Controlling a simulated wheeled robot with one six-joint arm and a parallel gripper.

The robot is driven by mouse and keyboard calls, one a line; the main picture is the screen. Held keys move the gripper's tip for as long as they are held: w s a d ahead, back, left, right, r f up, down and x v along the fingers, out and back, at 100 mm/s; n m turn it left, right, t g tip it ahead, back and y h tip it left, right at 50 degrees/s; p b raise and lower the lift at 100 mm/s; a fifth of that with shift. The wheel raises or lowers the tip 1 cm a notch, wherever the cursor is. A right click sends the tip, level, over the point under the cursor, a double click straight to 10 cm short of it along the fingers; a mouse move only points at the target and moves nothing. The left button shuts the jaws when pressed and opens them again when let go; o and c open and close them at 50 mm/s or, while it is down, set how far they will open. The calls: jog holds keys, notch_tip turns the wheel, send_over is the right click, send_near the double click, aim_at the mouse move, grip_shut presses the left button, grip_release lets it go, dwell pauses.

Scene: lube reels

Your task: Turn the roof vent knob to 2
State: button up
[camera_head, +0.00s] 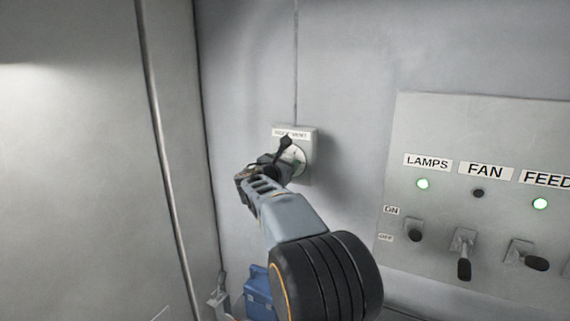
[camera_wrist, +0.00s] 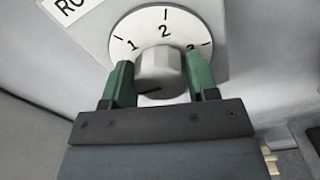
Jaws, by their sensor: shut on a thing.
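The roof vent knob (camera_wrist: 160,72) is a pale grey round knob on a white dial with 1, 2 and 3 in the wrist view. The 2 is at the top, the 1 to the left and the 3 to the right. My gripper (camera_wrist: 161,82) has its green fingers on either side of the knob and is shut on it. A dark mark shows low on the knob's face; which number the knob points to I cannot tell. In the head view my gripper (camera_head: 285,165) covers much of the white dial (camera_head: 298,157), on a small wall box.
A switch panel (camera_head: 480,200) is on the wall to the right, with LAMPS, FAN and FEED labels and levers. The LAMPS and FEED lights are green and the FAN light is dark. A blue object (camera_head: 258,291) is low beside my arm. A vertical pipe (camera_head: 163,150) runs at left.

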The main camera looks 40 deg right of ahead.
jog(key=shift+c, duration=0.7)
jog(key=shift+f+b, duration=0.15)
jog(key=shift+b, duration=0.2)
